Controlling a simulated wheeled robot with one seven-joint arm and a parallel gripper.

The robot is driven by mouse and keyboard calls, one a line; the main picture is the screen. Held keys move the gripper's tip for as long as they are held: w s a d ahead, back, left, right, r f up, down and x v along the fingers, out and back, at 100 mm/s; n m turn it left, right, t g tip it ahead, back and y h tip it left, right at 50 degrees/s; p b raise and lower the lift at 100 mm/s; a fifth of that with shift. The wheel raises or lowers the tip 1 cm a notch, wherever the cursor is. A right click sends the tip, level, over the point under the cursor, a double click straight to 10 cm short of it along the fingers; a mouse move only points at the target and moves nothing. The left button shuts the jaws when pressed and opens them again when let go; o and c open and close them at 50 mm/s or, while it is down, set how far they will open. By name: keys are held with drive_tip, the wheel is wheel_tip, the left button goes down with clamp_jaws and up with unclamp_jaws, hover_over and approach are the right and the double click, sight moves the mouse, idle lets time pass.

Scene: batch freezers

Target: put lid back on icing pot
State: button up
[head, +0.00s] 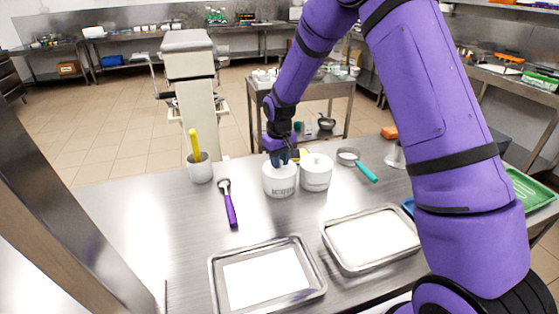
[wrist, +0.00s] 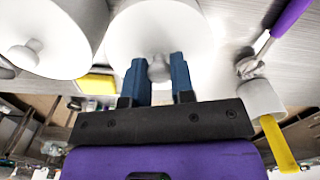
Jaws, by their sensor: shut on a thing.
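A white round pot (head: 280,184) with dark lettering on its side stands on the steel table, left of a second white pot (head: 316,180). My gripper (head: 282,158) is right above the left pot. In the wrist view, the blue fingers of my gripper (wrist: 160,80) are shut on the knob of a white round lid (wrist: 152,28). The lid is at the left pot's top; I cannot tell whether it rests on the rim or hangs just above it. The second pot carries a lid with its own knob (wrist: 28,52).
A white holder (head: 200,171) with a yellow-handled tool and a purple-handled utensil (head: 229,205) are to the left. A teal-handled sieve (head: 361,168) lies to the right. Two steel trays (head: 314,284) (head: 345,268) with white sheets lie in front.

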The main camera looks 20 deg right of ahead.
idle(0.3)
drive_tip(key=o, duration=1.4)
drive_tip(key=shift+o, duration=0.2)
drive_tip(key=shift+r, duration=0.1)
drive_tip(key=shift+r, duration=3.4)
clamp_jaws()
drive_tip(key=shift+f, duration=2.7)
